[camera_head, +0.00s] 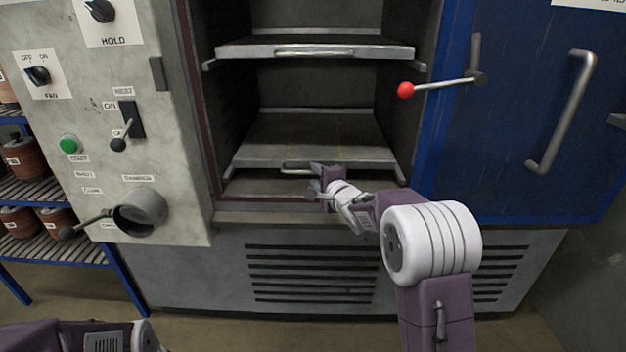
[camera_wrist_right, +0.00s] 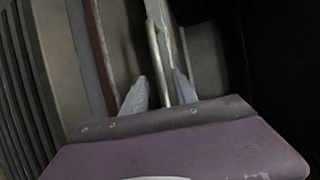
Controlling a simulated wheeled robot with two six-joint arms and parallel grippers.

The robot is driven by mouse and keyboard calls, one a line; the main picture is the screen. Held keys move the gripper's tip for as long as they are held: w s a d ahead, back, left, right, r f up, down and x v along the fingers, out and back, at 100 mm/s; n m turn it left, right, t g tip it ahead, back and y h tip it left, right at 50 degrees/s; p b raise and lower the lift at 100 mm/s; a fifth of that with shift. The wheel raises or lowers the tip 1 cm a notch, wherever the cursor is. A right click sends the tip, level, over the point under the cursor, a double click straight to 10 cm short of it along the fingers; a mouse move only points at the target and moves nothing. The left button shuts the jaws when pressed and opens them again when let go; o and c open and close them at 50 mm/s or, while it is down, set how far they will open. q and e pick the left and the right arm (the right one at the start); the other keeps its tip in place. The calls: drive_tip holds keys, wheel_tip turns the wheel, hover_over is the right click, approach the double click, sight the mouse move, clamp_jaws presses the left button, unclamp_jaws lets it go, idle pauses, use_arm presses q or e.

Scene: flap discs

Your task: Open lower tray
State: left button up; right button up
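The lower tray (camera_head: 322,154) is a grey metal shelf inside the open cabinet, with a bar handle (camera_head: 299,171) on its front edge. My right gripper (camera_head: 314,180) is at the right end of this handle. In the right wrist view the handle (camera_wrist_right: 158,62) runs between the two fingertips (camera_wrist_right: 160,88), with a gap visible on the left side. The fingers are apart, and I cannot tell whether either touches the bar. My left gripper is out of view; only part of my left arm shows at the bottom left.
An upper tray (camera_head: 315,50) sits above in the cabinet. The blue door (camera_head: 530,120) is swung open on the right, with a red-knobbed lever (camera_head: 405,90). A control panel (camera_head: 100,120) stands on the left. A vented base (camera_head: 310,272) is below.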

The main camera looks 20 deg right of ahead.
sight(314, 173)
drive_tip(key=shift+x, duration=1.55)
clamp_jaws()
